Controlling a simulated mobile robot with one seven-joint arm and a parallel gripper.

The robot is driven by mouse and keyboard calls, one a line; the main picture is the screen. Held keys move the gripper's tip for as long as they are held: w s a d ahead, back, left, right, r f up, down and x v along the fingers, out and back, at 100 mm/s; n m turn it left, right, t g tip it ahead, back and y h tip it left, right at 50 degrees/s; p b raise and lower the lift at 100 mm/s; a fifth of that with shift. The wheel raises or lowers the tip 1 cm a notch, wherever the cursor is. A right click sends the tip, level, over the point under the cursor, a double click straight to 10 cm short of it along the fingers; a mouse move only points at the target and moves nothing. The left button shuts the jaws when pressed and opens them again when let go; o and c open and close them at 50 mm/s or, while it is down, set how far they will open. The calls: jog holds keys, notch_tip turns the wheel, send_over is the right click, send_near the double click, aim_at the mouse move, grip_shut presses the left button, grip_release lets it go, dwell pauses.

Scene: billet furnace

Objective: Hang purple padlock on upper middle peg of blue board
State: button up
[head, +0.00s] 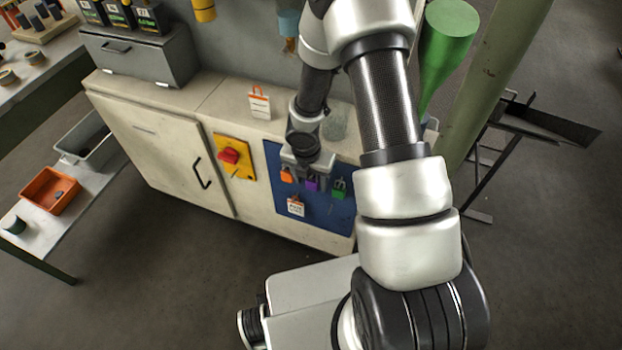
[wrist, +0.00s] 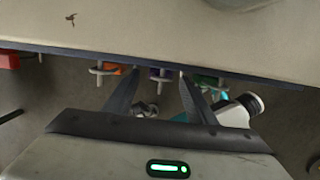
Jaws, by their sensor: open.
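The blue board (head: 335,214) is fixed to the cabinet front and shows edge-on in the wrist view. The purple padlock (head: 312,184) sits in the middle of its upper row, seemingly on the upper middle peg, between an orange padlock (head: 287,175) and a green padlock (head: 339,188). My gripper (head: 308,160) is just above this row. In the wrist view my gripper (wrist: 159,76) is open, one finger on each side of the purple padlock (wrist: 160,72). I cannot tell whether a finger touches it. The shackle's seat on the peg is too small to make out.
A white-and-red tag (head: 296,207) hangs low on the board. A yellow plate with a red rotary switch (head: 229,156) is left of it. Another tag (head: 260,103) stands on the cabinet top (head: 225,95). A green post (head: 490,90) rises at the right. The floor in front is open.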

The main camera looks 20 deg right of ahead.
notch_tip(320, 180, up, 17)
jog(key=s+a+p, duration=0.2)
jog(key=p, duration=0.5)
jog(key=shift+s+p, duration=0.3)
jog(key=shift+p, duration=0.05)
jog(key=shift+r, duration=0.1)
jog(key=s+d+r+m+t+h, duration=0.1)
jog(key=s+d+r+m, duration=0.15)
jog(key=r+m, duration=0.6)
jog(key=s+d+r+m+t+h, duration=0.1)
jog(key=s+d+r+m, duration=0.3)
jog(key=r, duration=0.7)
jog(key=s+a+r+m+t+y, duration=0.25)
jog(key=s+a+r+m, duration=0.25)
jog(key=s+r+m, duration=0.95)
jog(key=w+r+m+p, duration=0.1)
jog(key=w+r+p, duration=0.3)
jog(key=r+p, duration=0.5)
jog(key=p, duration=0.3)
jog(key=shift+w+r+m+y, duration=0.15)
jog(key=shift+r+m+y, duration=0.1)
jog(key=shift+m+y, duration=0.15)
